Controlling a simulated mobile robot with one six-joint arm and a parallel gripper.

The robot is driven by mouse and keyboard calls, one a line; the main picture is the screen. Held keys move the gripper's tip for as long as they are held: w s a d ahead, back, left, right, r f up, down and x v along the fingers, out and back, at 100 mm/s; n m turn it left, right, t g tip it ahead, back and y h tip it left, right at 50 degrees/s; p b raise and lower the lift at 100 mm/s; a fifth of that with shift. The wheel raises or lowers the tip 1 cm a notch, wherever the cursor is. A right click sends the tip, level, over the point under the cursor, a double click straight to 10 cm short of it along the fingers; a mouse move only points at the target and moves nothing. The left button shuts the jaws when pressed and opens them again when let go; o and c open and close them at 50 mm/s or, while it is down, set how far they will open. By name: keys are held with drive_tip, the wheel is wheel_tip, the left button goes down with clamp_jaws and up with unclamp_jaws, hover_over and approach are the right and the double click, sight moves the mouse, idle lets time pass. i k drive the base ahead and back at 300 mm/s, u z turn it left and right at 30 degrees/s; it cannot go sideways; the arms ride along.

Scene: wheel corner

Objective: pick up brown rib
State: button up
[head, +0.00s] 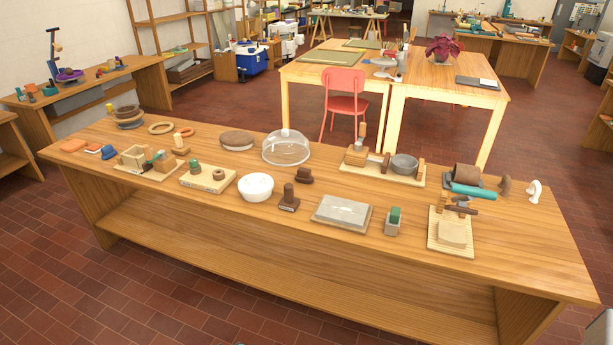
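A small brown curved piece (505,185) stands on the wooden table near its right end, and it looks like the brown rib. It is too small for me to be sure of its shape. A white curved piece (535,191) stands just to its right, apart from it. A brown cylinder (467,175) and a teal roll (474,191) lie close on its left. My gripper is not in view.
The long wooden table (540,250) has bare room at its right end and front edge. A board with a pale slab (453,233) lies in front of the brown piece. A clear dome (286,147) and a white bowl (255,187) stand farther left. A red chair (345,103) stands behind.

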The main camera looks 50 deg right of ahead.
sight(304, 175)
drive_tip(key=u, duration=0.05)
drive_tip(key=i, duration=1)
drive_tip(key=z, duration=0.05)
